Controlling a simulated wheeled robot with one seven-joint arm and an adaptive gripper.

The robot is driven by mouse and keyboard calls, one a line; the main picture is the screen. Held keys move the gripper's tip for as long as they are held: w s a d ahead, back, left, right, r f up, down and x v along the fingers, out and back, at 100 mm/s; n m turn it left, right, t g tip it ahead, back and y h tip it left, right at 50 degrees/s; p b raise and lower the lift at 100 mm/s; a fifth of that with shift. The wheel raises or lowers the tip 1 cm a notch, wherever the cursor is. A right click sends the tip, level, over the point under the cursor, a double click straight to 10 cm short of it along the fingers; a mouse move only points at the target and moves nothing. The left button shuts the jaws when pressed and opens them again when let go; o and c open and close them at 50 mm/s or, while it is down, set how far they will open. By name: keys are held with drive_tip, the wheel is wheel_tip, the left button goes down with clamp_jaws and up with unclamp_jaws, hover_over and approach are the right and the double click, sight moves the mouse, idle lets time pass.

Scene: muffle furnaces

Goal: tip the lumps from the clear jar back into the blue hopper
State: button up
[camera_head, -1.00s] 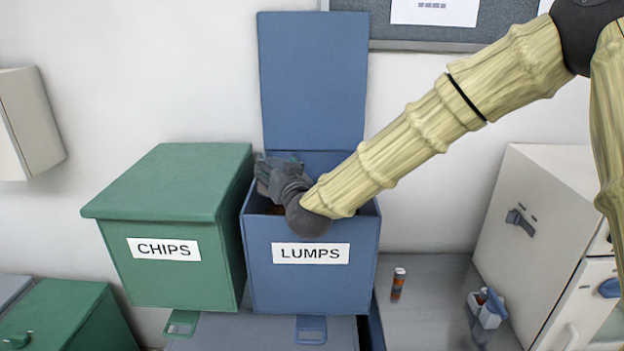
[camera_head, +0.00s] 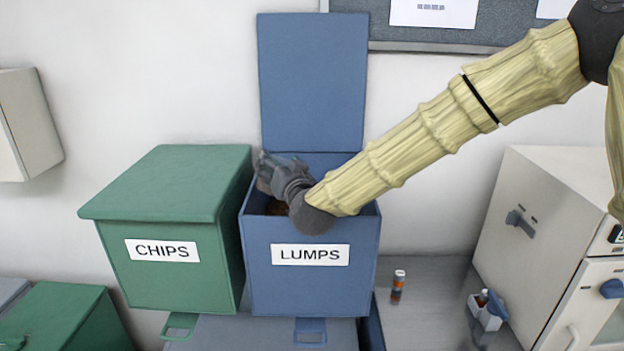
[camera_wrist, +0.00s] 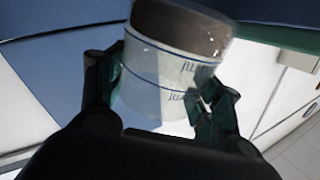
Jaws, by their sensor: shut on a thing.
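The blue hopper (camera_head: 258,285), labelled LUMPS, has its lid (camera_head: 312,85) standing open against the wall. My gripper (camera_head: 264,168) is over the back left of the hopper's mouth. The wrist view shows its fingers (camera_wrist: 160,95) shut around the clear jar (camera_wrist: 145,72), one on each side. The jar is tilted, with printed marks on its wall and a dark brown-grey end (camera_wrist: 180,25). I cannot tell whether that end is contents or a part of the jar. The jar is hard to make out in the head view.
A closed green CHIPS bin (camera_head: 160,285) stands close on the hopper's left. An orange-brown vial (camera_head: 398,287) and a small white holder (camera_head: 487,312) stand on the grey bench (camera_head: 430,310) at right. A white furnace (camera_head: 540,225) is further right.

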drive_tip(key=shift+w+d+r+m, duration=0.2)
drive_tip(key=shift+d+m, duration=0.1)
drive_tip(key=shift+m, duration=0.3)
drive_tip(key=shift+b, duration=0.3)
drive_tip(key=shift+w+d+r+m, duration=0.1)
drive_tip(key=shift+d+r+m, duration=0.2)
drive_tip(key=shift+m, duration=0.4)
drive_tip(key=shift+w+d+r+m+b, duration=0.2)
drive_tip(key=shift+d+m+b, duration=0.3)
drive_tip(key=shift+m, duration=0.2)
drive_tip(key=shift+w+d+r+m+b, duration=0.15)
drive_tip(key=shift+d+m+b, duration=0.15)
drive_tip(key=shift+d+m, duration=0.3)
drive_tip(key=shift+a, duration=0.15)
